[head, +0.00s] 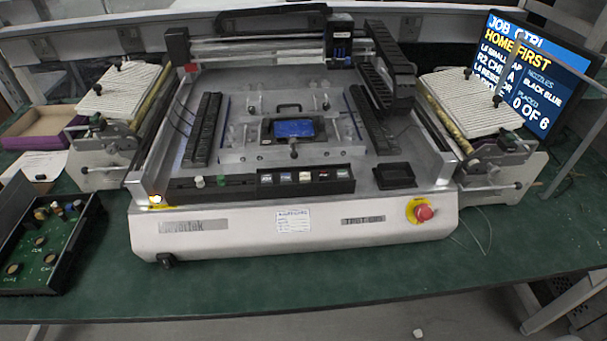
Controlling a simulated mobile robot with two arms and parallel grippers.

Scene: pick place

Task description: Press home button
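A white pick-and-place machine (290,232) stands in the middle of the green table. A small lit button or lamp (155,199), glowing yellow-white, sits at its front left corner. I cannot read a label on it, so I cannot tell whether it is the home button. A red mushroom button (423,212) on a yellow ring is at the front right. The tilted screen (520,80) at the right reads "HOME FIRST" and "0 OF 6". A blue board (293,128) lies in the machine's centre. Neither of my grippers is in view.
Feeder units stand left (115,95) and right (475,105) of the machine. A black tray (45,250) with a green board is at the front left, a cardboard box (45,128) behind it. A strip of table (330,280) before the machine is clear.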

